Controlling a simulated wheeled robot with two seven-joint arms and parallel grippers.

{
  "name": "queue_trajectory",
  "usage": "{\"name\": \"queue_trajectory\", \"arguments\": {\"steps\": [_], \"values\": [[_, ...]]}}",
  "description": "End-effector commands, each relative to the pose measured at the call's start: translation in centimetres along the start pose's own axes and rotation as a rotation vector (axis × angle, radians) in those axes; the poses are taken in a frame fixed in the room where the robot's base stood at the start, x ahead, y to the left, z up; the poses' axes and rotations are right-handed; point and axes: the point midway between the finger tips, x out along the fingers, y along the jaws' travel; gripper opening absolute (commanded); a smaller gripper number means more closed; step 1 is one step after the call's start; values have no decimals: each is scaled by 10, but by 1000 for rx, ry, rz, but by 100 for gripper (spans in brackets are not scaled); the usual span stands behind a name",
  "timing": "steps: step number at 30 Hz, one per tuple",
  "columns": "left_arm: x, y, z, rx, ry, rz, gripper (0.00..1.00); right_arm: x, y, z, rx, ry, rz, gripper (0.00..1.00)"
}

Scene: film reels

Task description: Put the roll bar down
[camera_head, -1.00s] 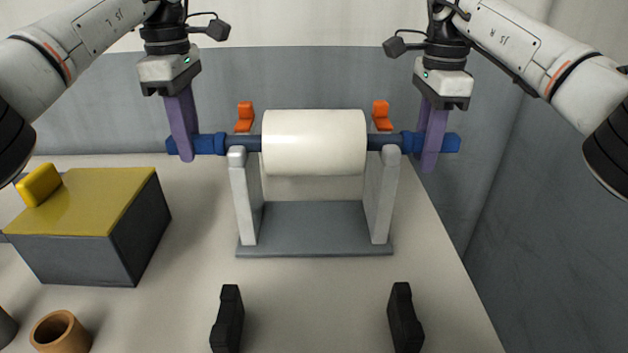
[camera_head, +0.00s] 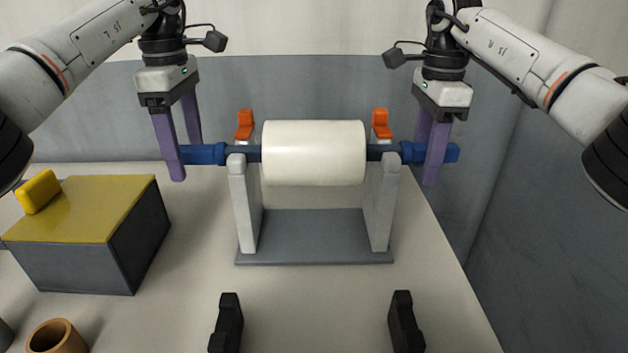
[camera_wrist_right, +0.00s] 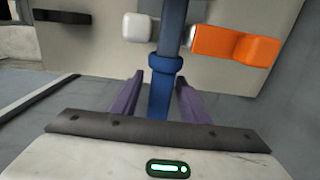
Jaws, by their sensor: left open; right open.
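The roll bar, a blue bar (camera_head: 208,154) with a wide white roll (camera_head: 314,153) on it, lies level across the two light grey uprights of a stand (camera_head: 315,225). My left gripper (camera_head: 184,160) is open, its purple fingers on either side of the bar's left end. My right gripper (camera_head: 433,160) is open around the bar's right end. In the right wrist view the blue bar (camera_wrist_right: 165,75) runs between my right gripper's spread fingers (camera_wrist_right: 155,100), with gaps beside it.
Orange latches (camera_head: 245,125) (camera_head: 380,124) stand up at the stand's uprights. A grey box with a yellow lid (camera_head: 90,205) stands at left, with a brown cup (camera_head: 57,337) in front. Two black blocks (camera_head: 228,322) (camera_head: 405,322) lie in front of the stand. A wall rises behind and at right.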

Motion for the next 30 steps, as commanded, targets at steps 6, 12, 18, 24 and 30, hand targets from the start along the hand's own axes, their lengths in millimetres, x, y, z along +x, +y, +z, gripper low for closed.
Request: {"name": "queue_trajectory", "arguments": {"steps": [6, 12, 18, 24, 30], "values": [[0, 0, -36, -5, 0, 0, 72, 0, 0, 0, 0, 0, 0, 41], [0, -1, -60, -2, 0, 0, 72, 0, 0, 0, 0, 0, 0, 41], [0, -1, -65, 0, 0, 0, 72, 0, 0, 0, 0, 0, 0, 41], [0, -1, -65, 0, 0, 0, 72, 0, 0, 0, 0, 0, 0, 53], [0, -1, -64, 0, 0, 0, 72, 0, 0, 0, 0, 0, 0, 72]]}}
